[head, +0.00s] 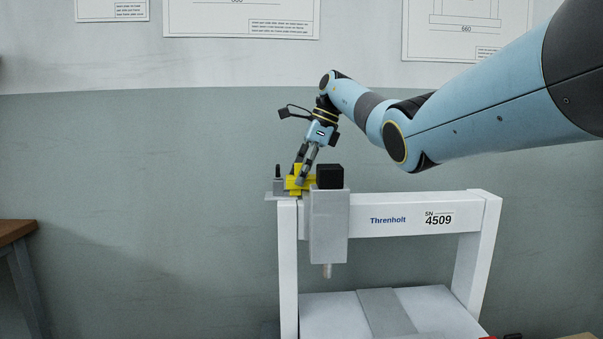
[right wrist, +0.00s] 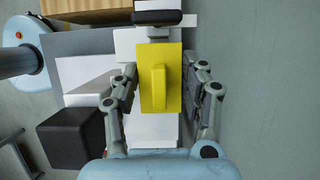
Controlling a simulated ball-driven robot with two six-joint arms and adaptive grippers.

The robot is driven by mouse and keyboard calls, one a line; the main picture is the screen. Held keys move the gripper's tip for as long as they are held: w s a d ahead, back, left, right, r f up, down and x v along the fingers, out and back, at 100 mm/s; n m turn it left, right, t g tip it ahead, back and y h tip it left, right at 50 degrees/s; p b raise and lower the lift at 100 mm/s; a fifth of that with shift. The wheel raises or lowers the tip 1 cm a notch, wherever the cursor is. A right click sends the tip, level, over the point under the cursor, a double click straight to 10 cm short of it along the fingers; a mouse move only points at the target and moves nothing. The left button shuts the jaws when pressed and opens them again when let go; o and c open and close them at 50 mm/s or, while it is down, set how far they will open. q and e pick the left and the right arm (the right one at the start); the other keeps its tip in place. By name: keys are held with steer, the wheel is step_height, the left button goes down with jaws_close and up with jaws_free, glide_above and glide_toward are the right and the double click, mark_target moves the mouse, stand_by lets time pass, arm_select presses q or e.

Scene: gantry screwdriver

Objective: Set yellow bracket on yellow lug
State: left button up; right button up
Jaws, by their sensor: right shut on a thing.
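The yellow bracket (head: 309,181) is at the left end of the white gantry's top beam in the head view. My right gripper (head: 300,178) points down at it from above and is shut on it. In the right wrist view the bracket (right wrist: 172,58) is a yellow plate with a raised rib, lying between the two fingers of my right gripper (right wrist: 166,80). I cannot make out a separate yellow lug; it may be hidden under the bracket. Whether the bracket touches the beam cannot be told. My left gripper is not in view.
The white gantry (head: 467,207) carries a grey screwdriver unit (head: 328,228) with a black block (head: 330,176) just right of the bracket. A grey block with a dark post (head: 278,172) stands just left of it. A brown table (head: 14,230) is at far left.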

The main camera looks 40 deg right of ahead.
steer(key=shift+f, duration=0.2)
steer(key=o, duration=1.2)
steer(key=shift+r, duration=0.3)
steer(key=p+v, duration=0.2)
steer(key=v, duration=1)
steer(key=shift+a, duration=0.1)
